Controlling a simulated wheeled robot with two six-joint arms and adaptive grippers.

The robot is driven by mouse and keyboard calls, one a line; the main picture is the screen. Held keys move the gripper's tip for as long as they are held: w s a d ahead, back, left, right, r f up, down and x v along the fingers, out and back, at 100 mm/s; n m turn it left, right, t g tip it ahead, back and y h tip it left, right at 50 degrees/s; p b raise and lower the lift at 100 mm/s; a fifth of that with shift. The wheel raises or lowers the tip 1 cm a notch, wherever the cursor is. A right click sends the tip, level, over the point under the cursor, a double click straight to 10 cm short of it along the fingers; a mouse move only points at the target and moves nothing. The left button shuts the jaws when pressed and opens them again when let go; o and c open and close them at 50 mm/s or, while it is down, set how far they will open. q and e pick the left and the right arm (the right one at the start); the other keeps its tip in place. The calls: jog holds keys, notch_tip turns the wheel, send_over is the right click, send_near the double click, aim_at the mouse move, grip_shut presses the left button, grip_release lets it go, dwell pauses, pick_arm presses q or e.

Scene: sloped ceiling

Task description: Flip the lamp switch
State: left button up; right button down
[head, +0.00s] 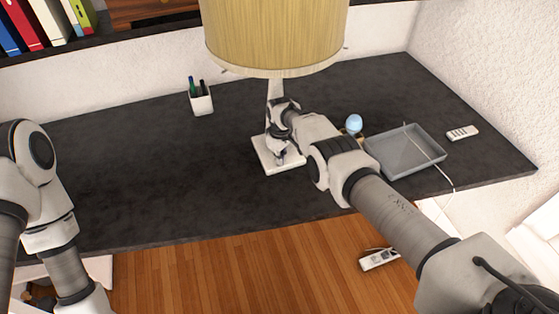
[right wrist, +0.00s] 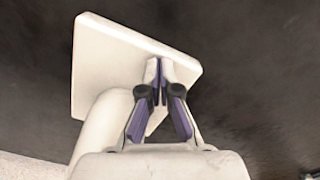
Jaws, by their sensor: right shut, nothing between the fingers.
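The lamp has a tan ribbed shade (head: 275,38) and a white stem, and stands on a square white base (head: 264,163) on the dark desk. The base also shows in the right wrist view (right wrist: 105,60), with what looks like the white stem (right wrist: 102,120) at its left. My right gripper (head: 281,153) is shut and empty, with its fingertips (right wrist: 160,80) over the base beside the stem. I cannot tell whether the tips touch the base. I cannot make out the switch; the gripper may hide it. My left arm shows at the left, but its gripper is out of view.
The dark desk (head: 130,165) is bare on the left. A pen cup (head: 201,98) stands behind. A light bulb (head: 354,123), a grey tray (head: 408,153) and a white remote-like item (head: 462,133) are at right. A power strip (head: 379,260) lies on the floor.

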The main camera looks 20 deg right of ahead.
jog(key=shift+w+r+p, duration=0.1)
jog(key=shift+r+p, duration=0.75)
jog(key=shift+r, duration=0.05)
notch_tip(320, 180, up, 4)
jog(key=p, duration=0.2)
jog(key=shift+f+p, duration=0.25)
jog(key=shift+p, duration=0.15)
jog(key=shift+r+p, duration=0.55)
jog(key=shift+r, duration=0.15)
jog(key=shift+f, duration=0.15)
